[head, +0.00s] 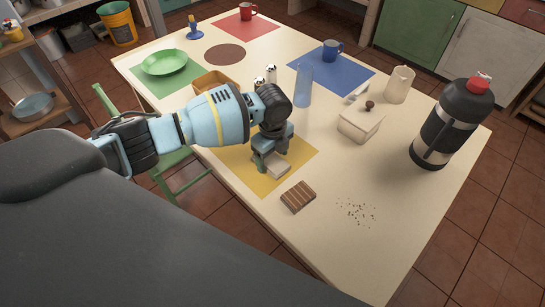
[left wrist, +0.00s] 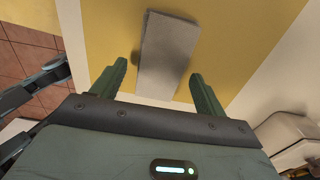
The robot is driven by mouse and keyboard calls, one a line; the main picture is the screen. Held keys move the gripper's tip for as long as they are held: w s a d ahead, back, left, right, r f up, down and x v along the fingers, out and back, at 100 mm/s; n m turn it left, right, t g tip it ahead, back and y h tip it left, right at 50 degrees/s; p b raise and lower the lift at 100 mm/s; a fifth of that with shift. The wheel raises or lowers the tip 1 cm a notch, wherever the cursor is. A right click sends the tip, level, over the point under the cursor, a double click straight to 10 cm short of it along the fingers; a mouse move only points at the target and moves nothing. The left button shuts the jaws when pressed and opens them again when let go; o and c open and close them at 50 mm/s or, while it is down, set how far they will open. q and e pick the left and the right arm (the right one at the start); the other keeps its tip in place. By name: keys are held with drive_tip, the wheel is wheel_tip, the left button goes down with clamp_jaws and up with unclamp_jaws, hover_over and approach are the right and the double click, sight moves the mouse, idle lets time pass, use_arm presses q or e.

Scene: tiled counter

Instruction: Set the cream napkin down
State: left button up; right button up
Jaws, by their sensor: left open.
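The cream napkin (head: 278,167) is a small folded rectangle lying on the yellow placemat (head: 297,152) at the near side of the table. In the left wrist view the napkin (left wrist: 166,55) lies on the yellow mat, partly between my fingers, with a gap on both sides. My left gripper (head: 270,164) is over the mat at the napkin; its two fingers (left wrist: 160,85) are open and apart from it in the wrist view. My right gripper is not in view.
A brown striped block (head: 298,197) and scattered crumbs (head: 358,211) lie nearer the front edge. A lidded box (head: 361,125), a glass (head: 304,85), a candle (head: 399,84) and a large flask (head: 452,125) stand to the right. A wooden tray (head: 211,82) is behind my arm.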

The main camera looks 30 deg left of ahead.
sight(273, 161)
use_arm(q)
wheel_tip(273, 161, up, 11)
drive_tip(key=shift+r+p, duration=0.2)
drive_tip(key=shift+p, duration=0.2)
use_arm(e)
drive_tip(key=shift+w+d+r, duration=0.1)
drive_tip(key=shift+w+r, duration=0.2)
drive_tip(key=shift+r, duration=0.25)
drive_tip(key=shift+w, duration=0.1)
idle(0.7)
